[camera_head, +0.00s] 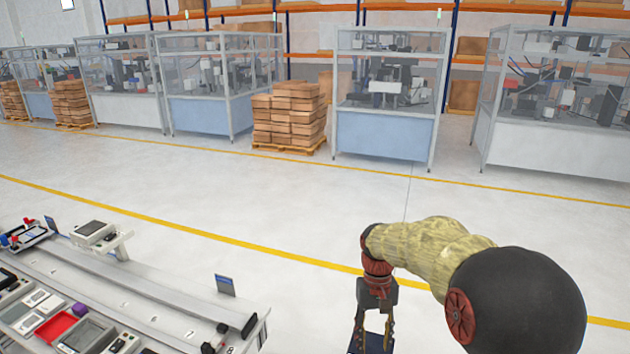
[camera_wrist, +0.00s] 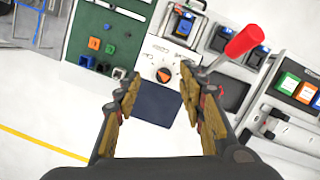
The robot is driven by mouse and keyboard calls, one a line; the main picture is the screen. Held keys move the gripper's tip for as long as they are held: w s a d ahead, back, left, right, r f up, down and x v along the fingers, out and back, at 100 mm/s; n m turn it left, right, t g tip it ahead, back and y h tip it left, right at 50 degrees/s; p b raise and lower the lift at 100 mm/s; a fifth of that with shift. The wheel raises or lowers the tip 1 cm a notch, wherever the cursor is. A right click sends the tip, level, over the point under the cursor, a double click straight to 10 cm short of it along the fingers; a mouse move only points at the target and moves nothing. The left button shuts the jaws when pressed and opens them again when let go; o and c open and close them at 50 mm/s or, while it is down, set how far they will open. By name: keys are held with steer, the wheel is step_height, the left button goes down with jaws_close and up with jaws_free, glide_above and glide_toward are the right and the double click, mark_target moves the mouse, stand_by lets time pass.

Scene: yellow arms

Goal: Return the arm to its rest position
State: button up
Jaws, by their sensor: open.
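My gripper (camera_head: 374,338) hangs from the dark wrist at the bottom right of the head view, its tips cut by the lower edge. In the wrist view its two yellowish-brown padded fingers (camera_wrist: 157,88) stand apart with a wide gap. A dark blue flat piece (camera_wrist: 158,104) shows between and beyond the fingers; I see no contact with either one. My arm is bent, with a yellowish link and a large black joint, out over the floor to the right of the bench.
A workbench (camera_head: 172,262) with trays and devices fills the lower left. The wrist view shows a panel with an orange-marked dial (camera_wrist: 163,74), a red-handled lever (camera_wrist: 244,41) and coloured blocks. Glass-walled machine cells and a pallet of boxes (camera_head: 289,118) stand far back; open floor lies between.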

steer(key=s+d+f+t+b, duration=0.2)
steer(key=s+f+t+b, duration=0.1)
steer(key=s+b, duration=0.7)
steer(key=s+d+f+t+b, duration=0.2)
steer(key=s+f+t+b, duration=0.2)
steer(key=s+b, duration=0.7)
steer(key=s+t, duration=0.1)
steer(key=s, duration=0.2)
steer(key=shift+s+m+b, duration=0.3)
steer(key=shift+m, duration=0.1)
